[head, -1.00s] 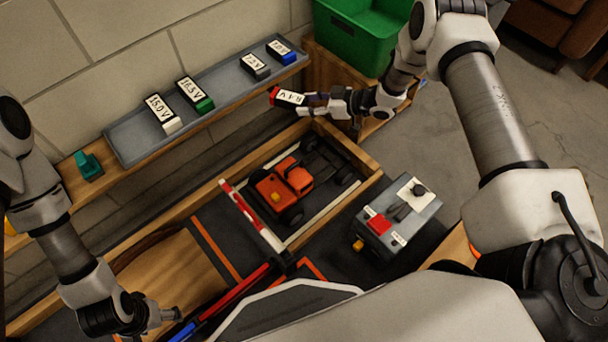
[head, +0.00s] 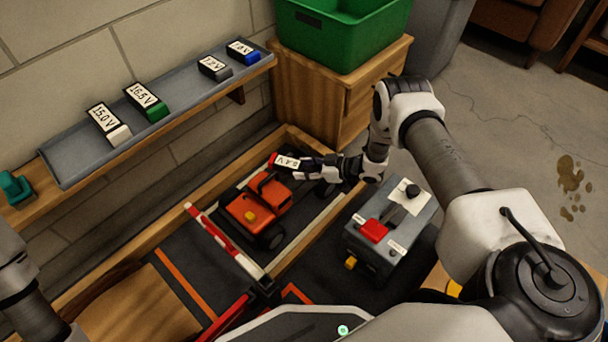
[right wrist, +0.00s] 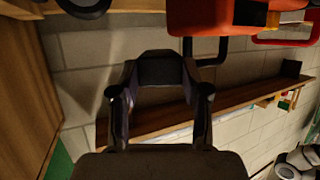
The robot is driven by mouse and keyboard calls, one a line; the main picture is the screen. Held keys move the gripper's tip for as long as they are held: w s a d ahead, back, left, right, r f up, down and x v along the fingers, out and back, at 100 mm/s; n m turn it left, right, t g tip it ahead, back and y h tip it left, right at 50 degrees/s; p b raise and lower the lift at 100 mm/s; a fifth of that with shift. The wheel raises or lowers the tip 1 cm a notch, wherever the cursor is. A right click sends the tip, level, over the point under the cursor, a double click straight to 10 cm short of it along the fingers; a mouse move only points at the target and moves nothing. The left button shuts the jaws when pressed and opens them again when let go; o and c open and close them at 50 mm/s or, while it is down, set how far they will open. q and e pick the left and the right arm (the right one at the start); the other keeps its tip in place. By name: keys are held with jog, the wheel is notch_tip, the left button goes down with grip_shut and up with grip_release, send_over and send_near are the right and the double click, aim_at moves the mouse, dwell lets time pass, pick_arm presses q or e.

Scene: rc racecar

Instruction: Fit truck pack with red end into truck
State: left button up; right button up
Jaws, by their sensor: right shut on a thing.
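The orange truck (head: 250,210) stands in the wooden-framed bay, its black rear part toward the upper right. My right gripper (head: 308,168) is shut on the truck pack with red end (head: 288,162), which has a white voltage label. The pack is just above or at the truck's rear part; I cannot tell if they touch. In the right wrist view the fingers (right wrist: 160,90) close around the dark pack (right wrist: 160,68), with the truck's orange body (right wrist: 215,15) at the upper right. Only my left arm's link shows at the left edge; its gripper is outside the view.
A grey shelf tray (head: 75,170) holds several other labelled packs with white, green, grey and blue ends. A grey box with a red button (head: 390,230) stands right of the bay. A red and white barrier (head: 225,240) lies across the bay's near side. A green bin (head: 340,35) stands behind.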

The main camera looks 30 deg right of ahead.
jog(key=shift+f, duration=0.2)
jog(key=shift+f+b, duration=0.4)
jog(key=shift+f, duration=0.25)
jog(key=o, duration=1.3)
jog(key=shift+r, duration=0.25)
jog(key=shift+r+p, duration=0.7)
jog(key=shift+p, duration=0.2)
jog(key=p+v, duration=0.1)
jog(key=v, duration=0.1)
jog(key=p+v, duration=0.1)
jog(key=v, duration=0.1)
jog(key=p+v, duration=0.1)
jog(key=v, duration=0.2)
jog(key=shift+s+d+f, duration=0.15)
jog(key=shift+f, duration=0.05)
